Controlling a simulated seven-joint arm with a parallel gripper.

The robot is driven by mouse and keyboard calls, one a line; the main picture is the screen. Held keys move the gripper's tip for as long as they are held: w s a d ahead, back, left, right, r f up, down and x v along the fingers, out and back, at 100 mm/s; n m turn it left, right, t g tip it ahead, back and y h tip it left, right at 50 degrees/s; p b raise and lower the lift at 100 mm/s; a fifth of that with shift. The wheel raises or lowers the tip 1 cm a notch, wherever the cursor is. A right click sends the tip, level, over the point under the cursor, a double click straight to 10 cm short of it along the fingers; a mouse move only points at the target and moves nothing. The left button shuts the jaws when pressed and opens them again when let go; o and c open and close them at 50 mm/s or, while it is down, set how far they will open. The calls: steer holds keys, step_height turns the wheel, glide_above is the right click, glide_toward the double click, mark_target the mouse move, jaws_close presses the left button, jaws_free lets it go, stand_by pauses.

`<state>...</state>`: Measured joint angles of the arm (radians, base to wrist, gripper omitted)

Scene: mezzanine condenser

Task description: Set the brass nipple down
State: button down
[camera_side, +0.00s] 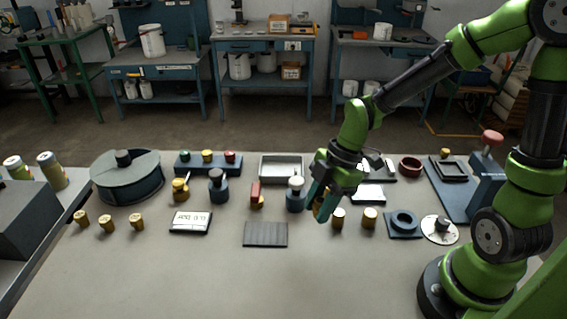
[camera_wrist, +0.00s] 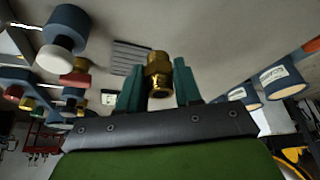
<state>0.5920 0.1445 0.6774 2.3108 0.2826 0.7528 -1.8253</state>
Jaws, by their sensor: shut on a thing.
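My gripper (camera_side: 322,203) is shut on the brass nipple (camera_wrist: 158,72). In the wrist view the nipple stands between the two green fingertips (camera_wrist: 157,84), with its hexagonal collar and open round end showing. In the side view the fingers and wrist mostly hide the nipple, and only a sliver of brass shows. The gripper points down over the grey table (camera_side: 300,285), between the white-topped dark knob (camera_side: 296,193) and a brass cylinder (camera_side: 338,218). The gap between the nipple and the table is hard to judge.
A ribbed grey mat (camera_side: 265,234) lies front left of the gripper; it also shows in the wrist view (camera_wrist: 130,57). Another brass cylinder (camera_side: 370,217) and a dark ring on a plate (camera_side: 404,222) stand to the right. A metal tray (camera_side: 282,157) is behind. The table front is clear.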

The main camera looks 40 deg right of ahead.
steer(key=s+f, duration=0.1)
steer(key=s, duration=0.1)
steer(key=s+n, duration=0.1)
steer(key=s+a+f+n, duration=0.1)
steer(key=s, duration=0.1)
steer(key=shift+s+a+f+g, duration=0.1)
steer(key=shift+s+f+g, duration=0.2)
steer(key=shift+g, duration=0.1)
glide_above(261, 236)
steer(key=d, duration=0.1)
steer(key=shift+d+f+n, duration=0.2)
steer(key=shift+f+n, duration=0.2)
steer(key=shift+f, duration=2.1)
steer(key=shift+f, duration=0.1)
steer(key=c, duration=0.8)
jaws_free()
steer(key=shift+o, duration=0.2)
